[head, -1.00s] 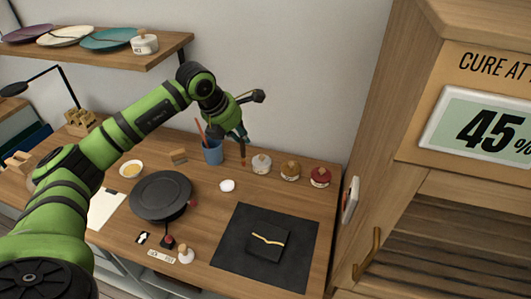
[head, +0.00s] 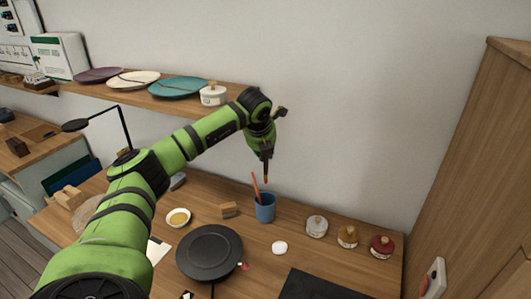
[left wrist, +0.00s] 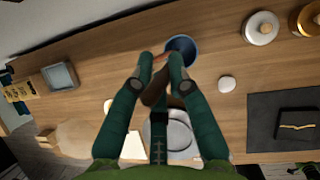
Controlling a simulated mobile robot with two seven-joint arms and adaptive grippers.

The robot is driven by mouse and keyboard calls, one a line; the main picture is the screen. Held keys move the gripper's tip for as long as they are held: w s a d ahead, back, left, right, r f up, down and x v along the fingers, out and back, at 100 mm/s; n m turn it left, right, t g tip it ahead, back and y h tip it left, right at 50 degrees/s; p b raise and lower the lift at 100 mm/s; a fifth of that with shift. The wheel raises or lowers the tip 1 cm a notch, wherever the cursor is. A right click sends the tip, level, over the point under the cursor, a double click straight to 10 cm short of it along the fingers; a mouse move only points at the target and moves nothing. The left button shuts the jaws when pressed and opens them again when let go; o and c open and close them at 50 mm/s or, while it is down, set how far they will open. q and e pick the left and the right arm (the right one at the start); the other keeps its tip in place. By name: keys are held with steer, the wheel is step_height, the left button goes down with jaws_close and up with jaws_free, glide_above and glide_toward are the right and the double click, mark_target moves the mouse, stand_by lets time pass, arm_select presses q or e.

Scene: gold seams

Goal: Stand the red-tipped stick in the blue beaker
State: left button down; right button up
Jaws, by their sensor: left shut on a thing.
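The blue beaker (head: 265,209) stands upright at the back of the wooden desk, with an orange-red stick (head: 256,187) leaning in it. My left gripper (head: 267,156) points down just above the beaker. It is shut on a thin stick whose reddish lower end (head: 266,179) shows below the fingers, apparently just above the beaker's mouth. In the left wrist view the beaker (left wrist: 182,50) lies just beyond the fingertips (left wrist: 162,60), and a brown piece (left wrist: 155,91) shows between the fingers. I cannot tell whether the held end is inside the rim. My right gripper is not in view.
Several lidded jars (head: 347,237) stand right of the beaker, with a white lump (head: 279,248) nearer. A black turntable (head: 209,252), a small wooden block (head: 229,210) and a yellow-filled dish (head: 178,218) are to the left. A shelf with plates (head: 178,87) hangs behind.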

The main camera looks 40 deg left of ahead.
arm_select(q)
step_height(320, 180, down, 4)
steer(key=b, duration=0.2)
steer(key=shift+a+f+b, duration=0.1)
steer(key=shift+f+b, duration=0.15)
steer(key=shift+b, duration=0.1)
step_height(320, 180, down, 3)
steer(key=shift+r+b, duration=0.1)
steer(key=shift+b, duration=0.95)
step_height(320, 180, down, 2)
steer(key=shift+f+b, duration=0.25)
steer(key=shift+b, duration=0.75)
steer(key=shift+f+b, duration=0.6)
steer(key=shift+f, duration=0.25)
steer(key=c, duration=1.1)
jaws_free()
